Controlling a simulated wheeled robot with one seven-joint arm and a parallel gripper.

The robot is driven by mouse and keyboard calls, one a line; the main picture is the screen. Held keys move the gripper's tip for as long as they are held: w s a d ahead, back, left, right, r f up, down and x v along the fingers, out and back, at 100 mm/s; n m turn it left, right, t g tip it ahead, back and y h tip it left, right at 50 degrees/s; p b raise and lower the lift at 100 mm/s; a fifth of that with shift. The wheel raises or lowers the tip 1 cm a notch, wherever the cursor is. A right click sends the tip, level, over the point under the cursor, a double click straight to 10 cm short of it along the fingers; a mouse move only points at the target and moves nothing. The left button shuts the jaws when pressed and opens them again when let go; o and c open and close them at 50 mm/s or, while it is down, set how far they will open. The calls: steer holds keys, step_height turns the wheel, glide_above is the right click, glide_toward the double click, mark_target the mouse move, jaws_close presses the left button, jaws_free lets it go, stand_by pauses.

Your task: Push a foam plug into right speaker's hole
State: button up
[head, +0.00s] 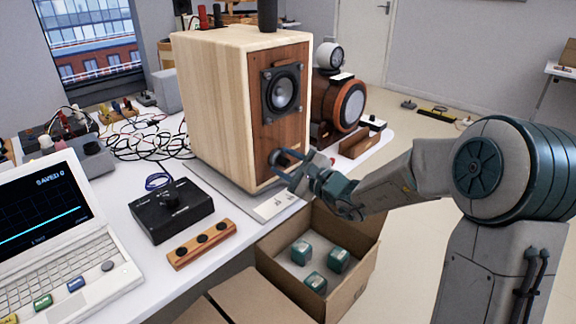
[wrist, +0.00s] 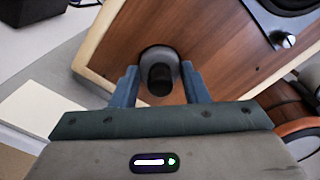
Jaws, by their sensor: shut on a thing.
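A large pale wooden speaker (head: 215,105) with a brown front stands on the table; its front also shows in the wrist view (wrist: 215,40). Low on that front is a round hole with a grey rim (wrist: 158,52). My gripper (head: 281,164) is at this hole, its fingers reaching toward the front. In the wrist view the fingers (wrist: 160,90) stand either side of a dark foam plug (wrist: 160,79) and are shut on it. The plug is lined up with the hole and overlaps it; how deep it sits is hidden.
An orange wooden block (head: 203,243) with dark round spots lies by a black box (head: 170,211). A laptop (head: 60,240) is at left. An open carton (head: 345,285) with teal cubes stands below my forearm. A smaller round-fronted speaker (head: 347,106) stands behind the large one.

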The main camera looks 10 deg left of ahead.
steer(key=shift+w+a, duration=0.1)
steer(key=o, duration=1.2)
steer(key=shift+c, duration=0.2)
steer(key=p+v, duration=0.2)
steer(key=v, duration=1.2)
steer(key=s+a+r+n+g+h+p, duration=0.1)
steer(key=s+r+n+g+h+p, duration=0.1)
steer(key=s+r+n+g+p, duration=0.3)
steer(key=s+a+n+g+h+p, duration=0.1)
steer(key=s+n+g+p, duration=0.15)
steer(key=s, duration=0.35)
steer(key=s+r+n+g+h+p, duration=0.2)
steer(key=s+r+n+p, duration=0.1)
steer(key=s+p, duration=0.25)
steer(key=s+d+r+n+h+p, duration=0.2)
steer(key=d+r+n+h+p, duration=0.1)
steer(key=d+r+h+p, duration=0.1)
steer(key=s+d+r+n+t+h+p, duration=0.1)
steer(key=s+d+r+n+h+p, duration=0.2)
steer(key=d, duration=0.6)
step_height(320, 180, up, 3)
steer(key=shift+s+d+r+h+p, duration=0.1)
steer(key=shift+s+d+h+p, duration=0.1)
steer(key=shift+h+p, duration=0.8)
